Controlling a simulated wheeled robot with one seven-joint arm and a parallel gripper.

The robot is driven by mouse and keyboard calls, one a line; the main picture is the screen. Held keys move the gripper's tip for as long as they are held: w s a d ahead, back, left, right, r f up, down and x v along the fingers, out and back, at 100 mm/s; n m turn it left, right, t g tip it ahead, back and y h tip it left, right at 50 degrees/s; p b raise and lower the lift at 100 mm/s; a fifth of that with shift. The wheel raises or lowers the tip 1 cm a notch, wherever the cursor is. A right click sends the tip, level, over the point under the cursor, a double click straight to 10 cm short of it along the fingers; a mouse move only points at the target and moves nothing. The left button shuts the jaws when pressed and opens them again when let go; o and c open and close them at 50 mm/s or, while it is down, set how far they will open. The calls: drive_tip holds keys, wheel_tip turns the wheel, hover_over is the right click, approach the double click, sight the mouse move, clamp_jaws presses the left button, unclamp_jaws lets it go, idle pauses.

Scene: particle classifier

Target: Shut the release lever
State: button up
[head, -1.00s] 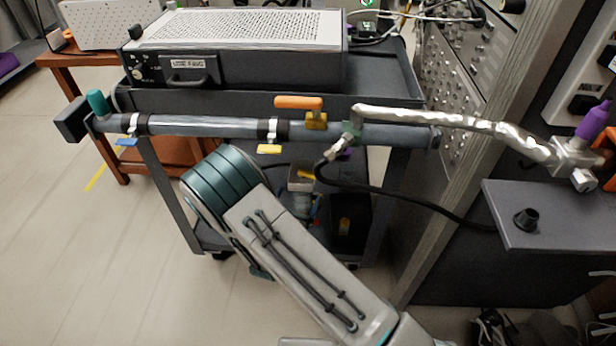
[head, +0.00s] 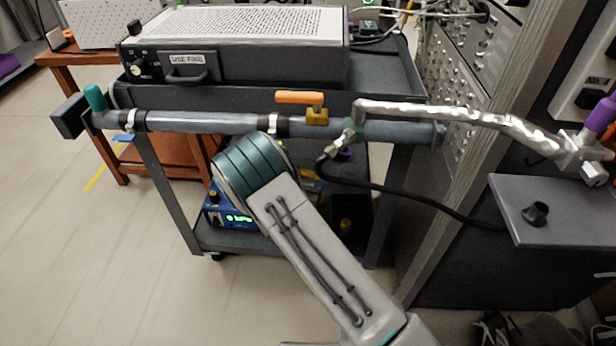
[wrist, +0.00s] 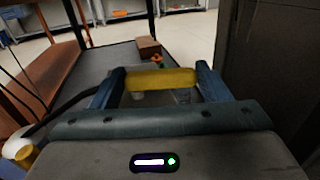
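Which part is the release lever is not certain. A grey tube (head: 200,122) runs along the cart's near side. A blue tab (head: 124,138) hangs below the left clamp. My arm's end hides the yellow tab's place at the right clamp. In the wrist view, my gripper (wrist: 161,76) has blue fingers wide apart. A yellow bar (wrist: 160,79) shows between them; contact is unclear.
A grey particle unit (head: 235,45) sits on the dark cart (head: 382,85). A foil-wrapped pipe (head: 470,122) and a black hose (head: 410,195) run right. A blue device (head: 225,217) stands on the lower shelf. A rack and a grey ledge (head: 575,205) bound the right.

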drive_tip(key=shift+c, duration=0.6)
drive_tip(key=shift+w+d+n+y+p, duration=0.2)
drive_tip(key=shift+n+y+p, duration=0.1)
drive_tip(key=shift+n+y, duration=0.4)
drive_tip(key=shift+w+n+t+y+p, duration=0.15)
drive_tip(key=shift+n+t+y+p, duration=0.2)
drive_tip(key=shift+n+y, duration=0.85)
drive_tip(key=shift+m+y, duration=0.4)
drive_tip(key=o, duration=1)
drive_tip(key=s+p, duration=0.2)
drive_tip(key=s, duration=1.2)
drive_tip(key=shift+a+p, duration=0.1)
drive_tip(key=shift+p, duration=0.2)
